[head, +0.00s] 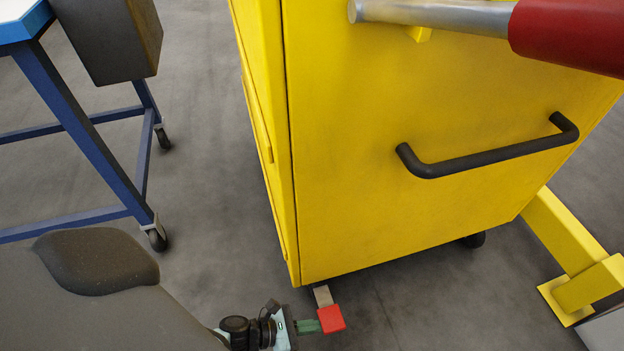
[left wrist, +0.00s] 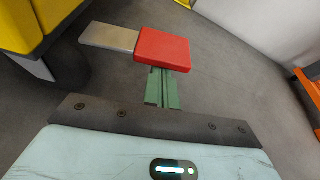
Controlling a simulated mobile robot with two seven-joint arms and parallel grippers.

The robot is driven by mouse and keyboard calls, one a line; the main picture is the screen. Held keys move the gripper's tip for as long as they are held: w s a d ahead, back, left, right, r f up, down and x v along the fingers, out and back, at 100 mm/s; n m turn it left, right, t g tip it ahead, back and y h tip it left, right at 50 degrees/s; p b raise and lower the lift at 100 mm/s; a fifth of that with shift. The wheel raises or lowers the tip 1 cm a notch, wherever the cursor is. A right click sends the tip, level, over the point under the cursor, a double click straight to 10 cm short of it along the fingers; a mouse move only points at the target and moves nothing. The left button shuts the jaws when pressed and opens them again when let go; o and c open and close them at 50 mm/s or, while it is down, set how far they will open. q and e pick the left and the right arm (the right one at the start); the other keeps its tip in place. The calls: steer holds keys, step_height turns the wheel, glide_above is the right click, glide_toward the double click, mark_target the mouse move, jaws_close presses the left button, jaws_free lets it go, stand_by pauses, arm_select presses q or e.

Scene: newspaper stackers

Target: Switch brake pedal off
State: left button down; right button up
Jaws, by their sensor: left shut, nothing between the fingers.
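The brake pedal is a red block (head: 331,319) on a short grey metal lever (head: 323,296). It sticks out from under the near bottom corner of the yellow cabinet (head: 400,180), low over the floor. In the left wrist view the red pedal (left wrist: 162,49) and its grey lever (left wrist: 108,37) show clearly. My left gripper (head: 308,326) is shut and empty, with its green fingertips (left wrist: 162,88) at the edge of the red pedal. Whether they touch it or sit just under it is hard to tell. My right gripper is out of view.
The cabinet has a black handle (head: 490,155) and a grey push bar with a red grip (head: 565,35). A blue-legged table (head: 75,120) on casters stands at the left. A yellow post with a foot plate (head: 570,300) is at the lower right. Floor between is clear.

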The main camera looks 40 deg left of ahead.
arm_select(q)
step_height(320, 180, up, 2)
steer(key=shift+w+a+n+p, duration=0.1)
steer(key=shift+n+p, duration=0.3)
steer(key=shift+p, duration=0.25)
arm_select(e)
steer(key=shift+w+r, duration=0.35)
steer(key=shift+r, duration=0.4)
arm_select(q)
steer(key=shift+w+a+r, duration=0.1)
steer(key=shift+r, duration=0.05)
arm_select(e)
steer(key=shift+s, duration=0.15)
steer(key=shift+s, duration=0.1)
